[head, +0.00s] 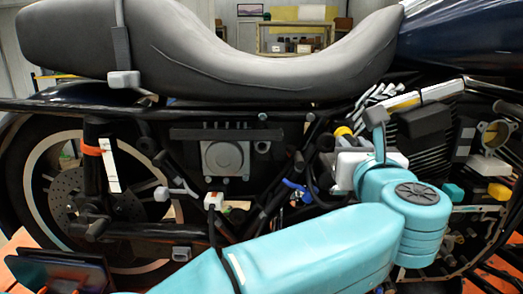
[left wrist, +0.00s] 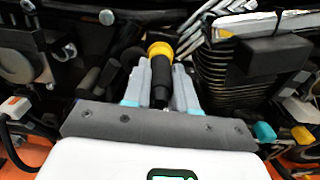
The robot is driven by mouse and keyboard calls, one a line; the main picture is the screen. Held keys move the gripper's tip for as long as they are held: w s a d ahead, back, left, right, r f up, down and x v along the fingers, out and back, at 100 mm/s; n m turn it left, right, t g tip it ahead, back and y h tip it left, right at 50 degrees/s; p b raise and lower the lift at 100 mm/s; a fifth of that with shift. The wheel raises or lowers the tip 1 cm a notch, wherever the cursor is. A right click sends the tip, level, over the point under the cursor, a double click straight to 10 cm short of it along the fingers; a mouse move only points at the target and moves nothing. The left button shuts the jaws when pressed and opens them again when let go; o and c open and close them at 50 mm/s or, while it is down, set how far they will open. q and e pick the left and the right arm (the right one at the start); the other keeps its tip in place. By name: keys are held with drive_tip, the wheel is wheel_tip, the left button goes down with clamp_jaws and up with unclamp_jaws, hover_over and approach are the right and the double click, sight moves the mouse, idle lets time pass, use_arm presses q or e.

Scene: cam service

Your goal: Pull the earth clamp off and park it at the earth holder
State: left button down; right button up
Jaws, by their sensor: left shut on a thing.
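A black cylindrical grip with a yellow end (left wrist: 160,49) stands between my left fingers in the left wrist view. It appears to be the earth clamp; its yellow part also shows in the head view (head: 343,131). My left gripper (left wrist: 161,76) is shut on it, one grey finger on each side. In the head view my teal left arm reaches in from below and hides most of the gripper and the clamp's lower part. Whether the clamp still touches the motorcycle cannot be told. I cannot clearly pick out the earth holder. My right gripper is not in view.
The motorcycle's seat (head: 230,60) overhangs the work area. Finned engine parts (left wrist: 222,85) stand close right of the gripper. A blue clip (head: 297,190) and a white cabled connector (head: 213,200) lie to the left. A black tray (head: 60,272) is at lower left.

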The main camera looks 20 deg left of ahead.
use_arm(q)
drive_tip(key=c, duration=0.7)
unclamp_jaws()
drive_tip(key=shift+s+d, duration=0.1)
drive_tip(key=shift+s, duration=0.1)
drive_tip(key=shift+s+d+b, duration=0.15)
drive_tip(key=shift+s+b, duration=0.3)
drive_tip(key=shift+s, duration=0.05)
drive_tip(key=shift+s, duration=0.15)
drive_tip(key=shift+b+v, duration=0.75)
drive_tip(key=shift+v, duration=0.6)
drive_tip(key=shift+s, duration=0.1)
